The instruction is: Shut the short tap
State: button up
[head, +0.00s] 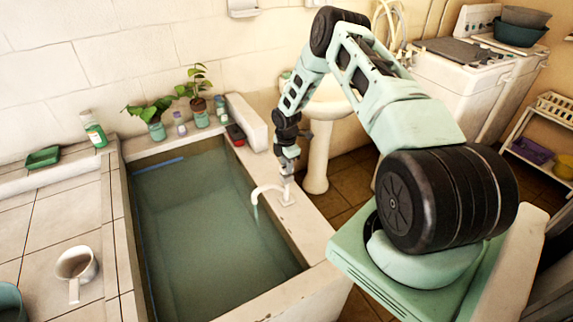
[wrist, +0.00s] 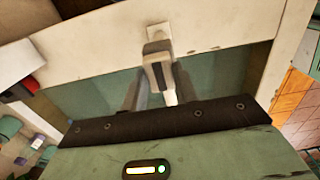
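The short tap (head: 267,190) is a white curved spout on the right ledge of the water-filled basin (head: 318,240). A pale streak hangs below its mouth; I cannot tell if it is running water. My gripper (head: 288,177) points down right over the tap's base end, hiding its top and any handle. In the wrist view the tap (wrist: 158,68) stands between the two grey fingers of my gripper (wrist: 157,92). The fingers are apart, one at each side of the tap. I cannot tell whether either finger touches it.
Potted plants (head: 153,128), small bottles and a red-and-black item (head: 236,135) stand at the basin's far end. A white pedestal washbasin (head: 320,140) stands behind my arm. A white dipper (head: 76,265) and a green soap dish (head: 43,157) lie on the left tiles. The basin's right ledge is clear towards the front.

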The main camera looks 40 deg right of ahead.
jog(key=shift+f+m+b, duration=0.1)
jog(key=shift+m+b, duration=0.2)
jog(key=shift+b, duration=0.1)
jog(key=m+b, duration=0.2)
jog(key=b, duration=0.1)
jog(key=shift+f, duration=0.15)
jog(key=m+b, duration=0.5)
jog(key=m, duration=0.1)
jog(key=m+b, duration=0.3)
jog(key=m, duration=0.1)
jog(key=shift+m, duration=0.3)
jog(key=m, duration=0.1)
jog(key=m+b, duration=0.1)
jog(key=m, duration=0.1)
jog(key=m+b, duration=0.1)
jog(key=shift+r+m, duration=0.25)
jog(key=shift+m, duration=0.35)
jog(key=o, duration=1)
